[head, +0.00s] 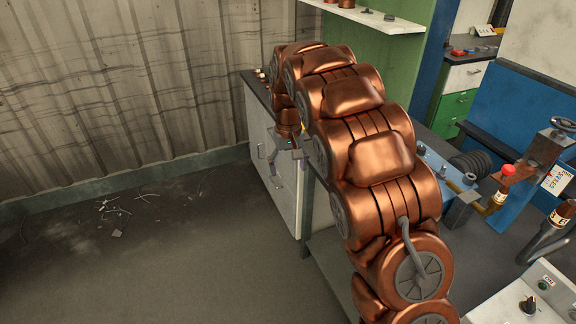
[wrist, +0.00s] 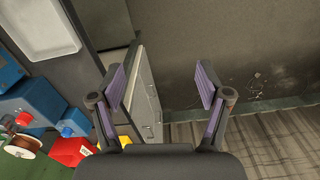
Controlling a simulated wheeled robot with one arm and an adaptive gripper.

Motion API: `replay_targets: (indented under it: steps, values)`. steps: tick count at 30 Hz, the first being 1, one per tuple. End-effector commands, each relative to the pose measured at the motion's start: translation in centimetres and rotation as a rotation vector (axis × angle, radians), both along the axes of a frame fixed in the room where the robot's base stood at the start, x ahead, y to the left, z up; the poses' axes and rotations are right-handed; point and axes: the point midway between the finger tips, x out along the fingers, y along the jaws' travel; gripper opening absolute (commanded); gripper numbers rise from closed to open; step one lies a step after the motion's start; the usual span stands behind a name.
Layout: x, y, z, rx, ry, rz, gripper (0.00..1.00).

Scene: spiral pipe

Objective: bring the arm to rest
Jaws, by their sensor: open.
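My copper-coloured arm (head: 372,150) arches across the middle of the head view, from the lower right up toward the back wall and then down at its far end. My gripper (wrist: 160,84) is open in the wrist view, with its two purple-padded fingers wide apart and nothing between them. In the head view it is small and partly hidden, beside the light cabinet (head: 284,190).
Open floor (head: 150,250) with scattered debris lies left of the cabinet, below a corrugated wall (head: 130,90). A shelf (head: 375,18) hangs behind the arm. Blue machinery (head: 500,110) stands right. The wrist view shows a white tray (wrist: 45,28) and a red box (wrist: 70,150).

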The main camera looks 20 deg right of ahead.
Motion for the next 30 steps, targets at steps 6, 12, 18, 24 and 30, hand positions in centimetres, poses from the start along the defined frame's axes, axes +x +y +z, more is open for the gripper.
replay_targets:
  steps: [6, 12, 18, 24, 30]
  values:
    - [0.0, 0.0, 0.0, 0.000, 0.000, 0.001, 0.77]
    - [-0.2, 0.0, 0.1, -0.001, 0.001, -0.001, 0.77]
    - [-2.4, -0.4, 1.2, -0.008, 0.010, -0.012, 0.77]
    - [-5.9, -0.7, 2.9, -0.015, 0.023, -0.029, 0.77]
    - [-9.6, -1.1, 4.2, -0.020, 0.036, -0.043, 0.77]
